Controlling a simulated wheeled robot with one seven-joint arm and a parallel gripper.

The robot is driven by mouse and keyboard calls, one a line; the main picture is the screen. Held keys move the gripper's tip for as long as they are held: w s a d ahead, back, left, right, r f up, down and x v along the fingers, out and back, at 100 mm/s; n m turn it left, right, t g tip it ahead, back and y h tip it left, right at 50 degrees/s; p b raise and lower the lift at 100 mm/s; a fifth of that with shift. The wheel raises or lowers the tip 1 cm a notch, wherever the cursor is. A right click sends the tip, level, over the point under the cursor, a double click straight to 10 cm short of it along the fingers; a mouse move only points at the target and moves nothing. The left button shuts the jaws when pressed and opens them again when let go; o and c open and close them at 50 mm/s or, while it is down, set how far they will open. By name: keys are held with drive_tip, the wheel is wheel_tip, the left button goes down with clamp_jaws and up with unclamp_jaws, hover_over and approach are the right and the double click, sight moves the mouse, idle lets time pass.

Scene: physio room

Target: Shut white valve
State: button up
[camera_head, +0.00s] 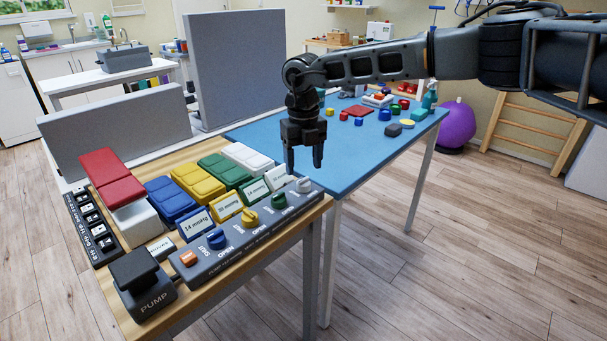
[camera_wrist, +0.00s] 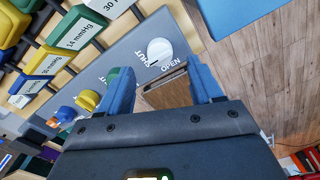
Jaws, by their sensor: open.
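The white valve (camera_head: 303,184) is a small round knob at the far right end of the grey valve panel (camera_head: 228,256). In the wrist view the white valve (camera_wrist: 159,50) sits beyond my fingertips, with SHUT and OPEN printed beside it. I cannot tell for sure which label its handle points to. My gripper (camera_head: 304,163) points down above the valve, open and empty. In the wrist view my gripper's fingers (camera_wrist: 163,82) are spread apart, with the valve outside them. I see no contact with the knob.
Green (camera_head: 278,200), yellow (camera_head: 249,216) and blue (camera_head: 216,238) valves stand in the same row. Coloured cushions, including a white one (camera_head: 247,157), lie behind. A pump pedal (camera_head: 140,283) is at the left. A blue table (camera_head: 345,145) with small objects adjoins.

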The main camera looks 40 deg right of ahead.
drive_tip(key=shift+r, duration=1.4)
